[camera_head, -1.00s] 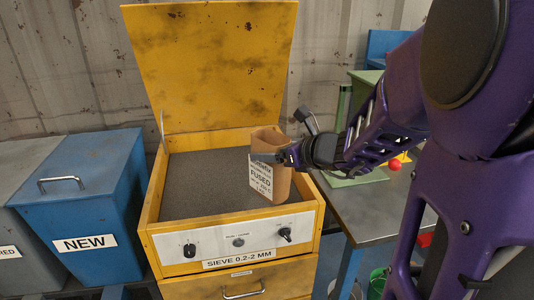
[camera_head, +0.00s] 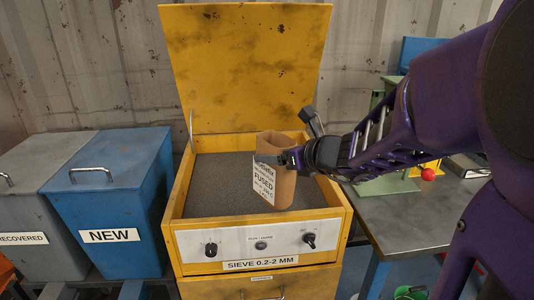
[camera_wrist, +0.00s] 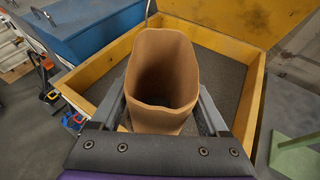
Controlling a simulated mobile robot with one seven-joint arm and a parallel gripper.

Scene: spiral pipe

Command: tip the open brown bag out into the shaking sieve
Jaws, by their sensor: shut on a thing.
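The open brown bag (camera_head: 283,190) has a white label reading FUSED. My gripper (camera_head: 270,160) is shut on the bag and holds it upright over the right part of the sieve. In the wrist view the bag (camera_wrist: 160,75) stands between my two fingers (camera_wrist: 163,115), with its open mouth up; its inside is dark and I cannot tell what it holds. The yellow sieve (camera_head: 182,190) has its lid (camera_head: 240,60) raised at the back. Its grey bed (camera_head: 220,178) looks flat. I cannot tell whether the bag's base touches the bed.
A blue NEW bin (camera_head: 115,200) and a grey RECOVERED bin (camera_head: 32,215) stand left of the sieve, lids shut. The sieve's front panel has knobs.

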